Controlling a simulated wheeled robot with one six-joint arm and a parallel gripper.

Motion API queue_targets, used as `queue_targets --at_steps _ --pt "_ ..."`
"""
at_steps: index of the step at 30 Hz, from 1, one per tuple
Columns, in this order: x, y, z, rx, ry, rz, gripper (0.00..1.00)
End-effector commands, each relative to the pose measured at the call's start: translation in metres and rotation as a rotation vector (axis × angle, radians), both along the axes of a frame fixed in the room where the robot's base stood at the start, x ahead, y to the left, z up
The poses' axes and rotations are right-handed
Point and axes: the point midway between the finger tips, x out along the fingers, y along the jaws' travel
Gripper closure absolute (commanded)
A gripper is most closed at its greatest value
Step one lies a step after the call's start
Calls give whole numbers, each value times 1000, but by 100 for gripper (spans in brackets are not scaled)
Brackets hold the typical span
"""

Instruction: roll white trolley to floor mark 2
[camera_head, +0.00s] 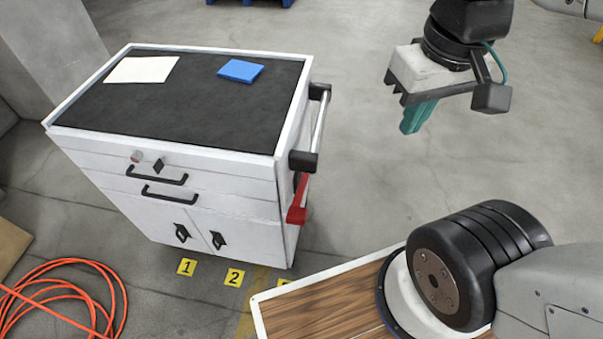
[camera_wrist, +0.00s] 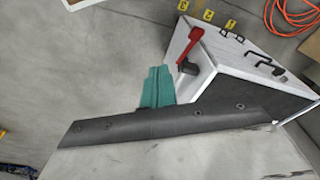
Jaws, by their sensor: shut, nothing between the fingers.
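The white trolley (camera_head: 210,184) stands upright with a dark top, black front handles, a push bar (camera_head: 320,125) and a red lever (camera_head: 298,200) on its right side. Yellow floor mark 2 (camera_head: 234,277) lies just in front of the trolley's front face, towards its right end. In the wrist view the trolley (camera_wrist: 232,62), red lever (camera_wrist: 188,45) and mark 2 (camera_wrist: 208,15) also show. My gripper (camera_head: 415,120) is shut and empty, in the air right of the push bar and apart from it. Its green fingers (camera_wrist: 158,88) show in the wrist view.
Mark 1 (camera_head: 187,267) lies left of mark 2; a third mark (camera_head: 284,282) is partly hidden by my base. An orange hose (camera_head: 60,285) lies coiled at left. A pillar (camera_head: 55,45) stands behind left. A white sheet (camera_head: 142,69) and blue pad (camera_head: 241,70) lie on the trolley.

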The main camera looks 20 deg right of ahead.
Motion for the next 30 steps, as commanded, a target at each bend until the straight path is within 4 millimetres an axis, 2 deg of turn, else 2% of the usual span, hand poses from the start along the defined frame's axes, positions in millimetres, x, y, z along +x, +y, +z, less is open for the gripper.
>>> queue_targets --at_steps 14,18,19,20,25,30 --pt "0 0 0 0 0 0 100" --pt "2 -1 -4 1 20 -5 61" --pt "3 -1 -6 0 34 -6 56" --pt "4 -2 -10 0 52 -9 56" --pt "28 -3 -30 17 177 -33 56" --pt "73 -1 -56 60 254 -83 56"
